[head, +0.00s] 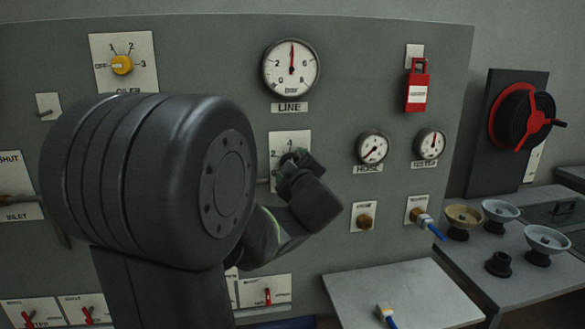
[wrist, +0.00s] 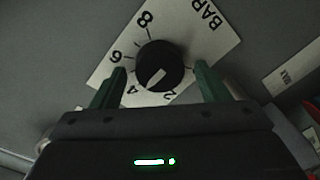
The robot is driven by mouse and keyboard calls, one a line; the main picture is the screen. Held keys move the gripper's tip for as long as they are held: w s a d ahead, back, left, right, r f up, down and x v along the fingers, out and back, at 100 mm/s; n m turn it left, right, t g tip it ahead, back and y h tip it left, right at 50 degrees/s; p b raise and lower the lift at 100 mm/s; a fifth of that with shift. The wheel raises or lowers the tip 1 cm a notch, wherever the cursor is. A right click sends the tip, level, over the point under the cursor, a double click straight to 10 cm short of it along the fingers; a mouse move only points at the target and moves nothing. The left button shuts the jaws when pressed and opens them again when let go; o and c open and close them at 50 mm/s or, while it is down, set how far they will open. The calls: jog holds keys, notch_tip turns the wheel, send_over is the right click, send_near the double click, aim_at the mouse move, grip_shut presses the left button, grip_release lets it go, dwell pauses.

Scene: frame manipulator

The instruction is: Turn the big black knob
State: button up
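The big black knob (wrist: 160,65) sits on a white plate (wrist: 187,28) marked with numbers and "BAR" in the wrist view. Its white pointer line lies toward the lower left, between the 4 and the 2. My gripper (wrist: 159,73) is open, with one green finger on each side of the knob. A gap shows between each finger and the knob, and I cannot tell how deep the fingers reach. In the head view my gripper (head: 292,165) is in front of the plate (head: 290,137) below the LINE gauge (head: 291,68), hiding most of the knob.
The grey panel (head: 210,60) also carries a yellow selector (head: 122,65), a red lockout tag (head: 417,88), and two small gauges, HOSE (head: 372,148) and another (head: 429,144). A shelf (head: 400,290) juts out at lower right. A red-and-black reel (head: 522,115) hangs at far right.

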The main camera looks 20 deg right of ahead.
jog(key=v, duration=1.3)
jog(key=shift+s+p, duration=0.4)
jog(key=x, duration=1.4)
jog(key=shift+b, duration=0.35)
jog(key=shift+s, duration=0.1)
